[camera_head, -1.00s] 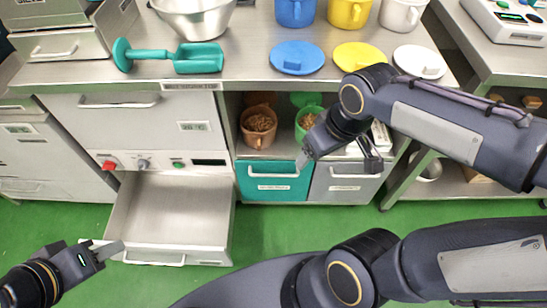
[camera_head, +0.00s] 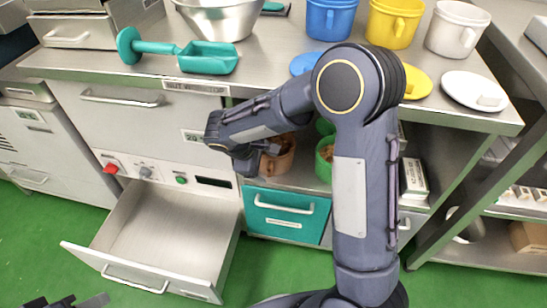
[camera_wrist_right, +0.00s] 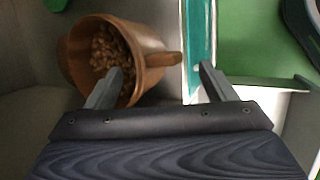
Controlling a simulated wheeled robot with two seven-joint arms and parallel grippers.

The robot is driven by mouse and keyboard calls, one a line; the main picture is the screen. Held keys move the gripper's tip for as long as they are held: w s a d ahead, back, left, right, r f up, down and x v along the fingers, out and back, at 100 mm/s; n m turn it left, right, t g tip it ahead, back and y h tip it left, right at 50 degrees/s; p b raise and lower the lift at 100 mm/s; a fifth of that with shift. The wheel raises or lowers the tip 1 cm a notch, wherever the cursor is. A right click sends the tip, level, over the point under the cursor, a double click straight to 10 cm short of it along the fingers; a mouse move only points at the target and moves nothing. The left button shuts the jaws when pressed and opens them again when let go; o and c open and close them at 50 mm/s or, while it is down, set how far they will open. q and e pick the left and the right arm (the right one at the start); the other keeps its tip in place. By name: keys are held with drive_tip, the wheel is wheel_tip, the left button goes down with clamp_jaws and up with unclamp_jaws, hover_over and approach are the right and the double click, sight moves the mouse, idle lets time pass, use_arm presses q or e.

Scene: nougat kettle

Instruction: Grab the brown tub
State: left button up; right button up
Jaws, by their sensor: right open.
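The brown tub (camera_head: 284,158) stands on the shelf under the counter, partly hidden by my right arm. In the right wrist view the tub (camera_wrist_right: 150,36) holds brown nuts, and its handle points right. My right gripper (camera_wrist_right: 161,74) is open and empty. Its left finger overlaps the tub's mouth in the picture, its right finger lies beyond the handle, and the handle shows between them. Contact cannot be told. In the head view the right gripper (camera_head: 257,152) is beside the tub. My left gripper (camera_head: 75,301) is cut off at the bottom left edge.
A green tub (camera_head: 325,158) stands right of the brown one. A teal drawer front (camera_head: 262,205) is below the shelf. An open steel drawer (camera_head: 160,235) juts out at left. The counter (camera_head: 270,75) above carries a teal scoop (camera_head: 208,58), bowl, pots and lids.

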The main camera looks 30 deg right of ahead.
sight(272, 170)
drive_tip(key=b+x, duration=0.2)
drive_tip(key=x, duration=0.5)
drive_tip(key=shift+b, duration=0.35)
drive_tip(key=shift+a, duration=0.1)
drive_tip(key=shift+r, duration=0.1)
drive_tip(key=c, duration=1.4)
